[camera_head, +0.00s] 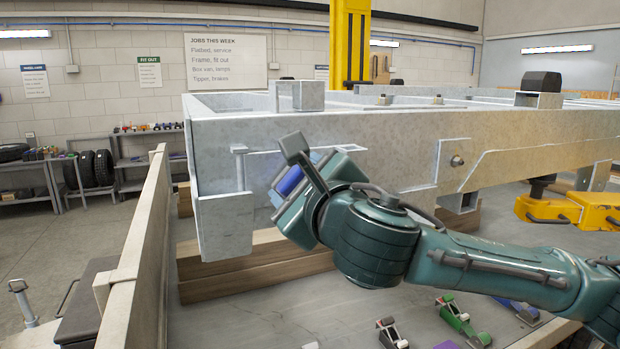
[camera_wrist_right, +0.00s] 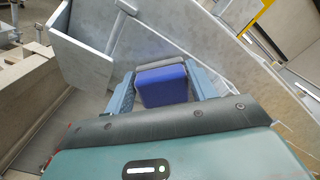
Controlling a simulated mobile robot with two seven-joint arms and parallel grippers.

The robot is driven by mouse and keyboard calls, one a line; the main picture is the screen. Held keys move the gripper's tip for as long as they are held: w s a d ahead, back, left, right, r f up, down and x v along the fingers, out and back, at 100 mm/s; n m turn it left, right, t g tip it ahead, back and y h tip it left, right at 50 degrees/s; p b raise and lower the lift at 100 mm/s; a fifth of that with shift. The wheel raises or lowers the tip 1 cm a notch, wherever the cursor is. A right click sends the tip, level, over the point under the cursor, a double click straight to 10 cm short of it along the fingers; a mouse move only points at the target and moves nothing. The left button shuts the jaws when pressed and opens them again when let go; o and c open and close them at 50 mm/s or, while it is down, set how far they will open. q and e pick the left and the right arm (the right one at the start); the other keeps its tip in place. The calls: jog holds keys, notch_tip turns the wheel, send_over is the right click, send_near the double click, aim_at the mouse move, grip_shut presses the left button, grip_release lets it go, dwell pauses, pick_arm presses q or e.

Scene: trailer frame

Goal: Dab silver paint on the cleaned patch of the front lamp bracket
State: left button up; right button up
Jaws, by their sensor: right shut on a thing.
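The front lamp bracket (camera_head: 225,226) is a grey metal plate with a short round stem above it, at the near left corner of the frame. The bracket also shows at the upper left of the right wrist view (camera_wrist_right: 80,68). My right gripper (camera_head: 296,184) is shut on a blue block with a grey end (camera_wrist_right: 163,86), which sits between both fingers. It is just right of the bracket in the head view, in front of the frame's side. I cannot tell whether the grey end touches metal. The cleaned patch cannot be made out. My left gripper is not in view.
The pale trailer frame (camera_head: 330,128) rests on stacked timber blocks (camera_head: 255,265). Small tools, one of them green (camera_head: 455,316), lie on the grey surface below my right arm. A yellow unit (camera_head: 548,209) stands at the right. A long beige rail (camera_head: 140,240) runs along the left.

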jog(key=shift+s+a, duration=0.2)
jog(key=shift+a, duration=0.45)
jog(key=shift+s+a, duration=0.15)
jog(key=shift+a, duration=0.45)
jog(key=shift+s+a, duration=0.25)
jog(key=shift+a, duration=0.1)
jog(key=shift+s, duration=0.1)
jog(key=shift+s+a+f, duration=0.1)
jog(key=shift+s+f, duration=0.1)
jog(key=shift+s, duration=0.1)
jog(key=shift+s+r, duration=0.15)
jog(key=shift+s, duration=0.9)
jog(key=shift+c, duration=0.8)
jog(key=v, duration=0.3)
jog(key=shift+w+d, duration=0.15)
jog(key=shift+d, duration=0.2)
